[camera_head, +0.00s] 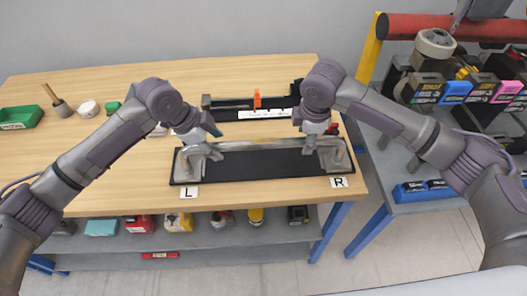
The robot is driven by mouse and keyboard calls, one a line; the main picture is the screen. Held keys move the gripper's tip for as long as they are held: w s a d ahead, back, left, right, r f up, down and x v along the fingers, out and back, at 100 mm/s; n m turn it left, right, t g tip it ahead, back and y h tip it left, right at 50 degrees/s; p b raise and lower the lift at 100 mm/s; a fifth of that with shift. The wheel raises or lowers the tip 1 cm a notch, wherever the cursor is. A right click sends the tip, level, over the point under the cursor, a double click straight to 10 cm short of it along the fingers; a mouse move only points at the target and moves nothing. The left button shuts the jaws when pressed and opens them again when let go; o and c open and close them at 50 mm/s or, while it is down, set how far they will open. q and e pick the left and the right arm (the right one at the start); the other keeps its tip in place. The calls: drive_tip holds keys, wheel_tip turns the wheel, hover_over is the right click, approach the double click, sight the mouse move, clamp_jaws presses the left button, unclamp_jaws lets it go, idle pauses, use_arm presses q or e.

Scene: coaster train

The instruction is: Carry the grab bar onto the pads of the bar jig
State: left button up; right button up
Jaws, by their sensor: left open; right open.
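The grab bar (260,145) appears as a long silver-grey bar running left to right over a black base (262,168) marked L and R at its front corners. My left gripper (194,160) is open at the bar's left end. My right gripper (326,148) is open at the bar's right end. The grippers hide both bar ends, so contact there cannot be told. A black fixture (235,112) with an orange upright part and a white label stands just behind. I cannot tell for certain which black piece is the bar jig, and its pads are not distinct.
A green tray (21,118), a brush-like tool (57,103) and a white round item (88,109) sit on the wooden table's left. Several items fill the shelf below. A cart with boxes and a red roller (440,27) stands right. The left front tabletop is clear.

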use_arm(q)
drive_tip(key=shift+x, duration=1.35)
use_arm(e)
drive_tip(key=shift+w+f, duration=0.15)
drive_tip(key=shift+f, duration=0.55)
drive_tip(key=shift+w+f, duration=0.1)
drive_tip(key=shift+f, duration=0.55)
use_arm(q)
clamp_jaws()
use_arm(e)
clamp_jaws()
